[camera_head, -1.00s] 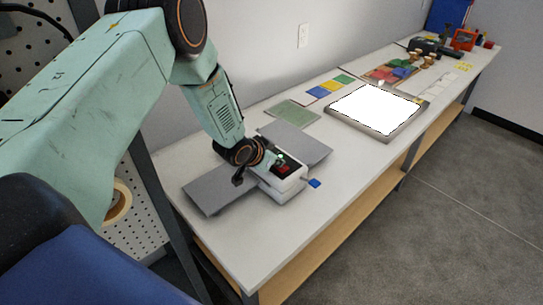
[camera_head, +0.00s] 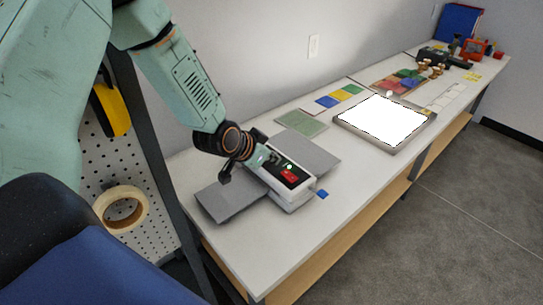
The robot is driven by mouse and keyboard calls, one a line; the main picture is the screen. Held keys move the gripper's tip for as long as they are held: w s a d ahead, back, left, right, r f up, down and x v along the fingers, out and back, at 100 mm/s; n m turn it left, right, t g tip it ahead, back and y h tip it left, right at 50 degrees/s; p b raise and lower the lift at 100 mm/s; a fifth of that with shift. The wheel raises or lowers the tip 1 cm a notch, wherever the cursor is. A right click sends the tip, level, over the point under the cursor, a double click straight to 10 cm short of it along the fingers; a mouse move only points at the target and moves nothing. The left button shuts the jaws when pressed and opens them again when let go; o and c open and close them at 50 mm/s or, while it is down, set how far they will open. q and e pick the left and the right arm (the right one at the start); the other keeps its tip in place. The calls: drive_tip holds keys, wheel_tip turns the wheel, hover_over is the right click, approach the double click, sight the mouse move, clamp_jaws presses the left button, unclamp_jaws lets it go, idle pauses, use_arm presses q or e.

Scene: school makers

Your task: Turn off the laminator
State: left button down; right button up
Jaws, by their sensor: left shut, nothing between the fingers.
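The laminator (camera_head: 292,196) is a white box on the bench with grey trays on both sides. Its dark top panel carries a red switch (camera_head: 289,175) and a small green light (camera_head: 289,167) that looks lit. A blue tab (camera_head: 322,194) sticks out at its right end. My left gripper (camera_head: 264,158) is shut and empty, at the left end of the panel, beside the red switch and apart from it. It hides part of the laminator's left end; I cannot tell whether it touches the casing. My right gripper is not in view.
A glowing light pad (camera_head: 385,120), a green mat (camera_head: 301,123) and coloured sheets (camera_head: 338,98) lie farther along the bench. Tape rolls (camera_head: 122,209) hang on a pegboard at the left. The bench's front strip is clear.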

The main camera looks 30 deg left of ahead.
use_arm(q)
drive_tip(key=shift+s+r, duration=0.1)
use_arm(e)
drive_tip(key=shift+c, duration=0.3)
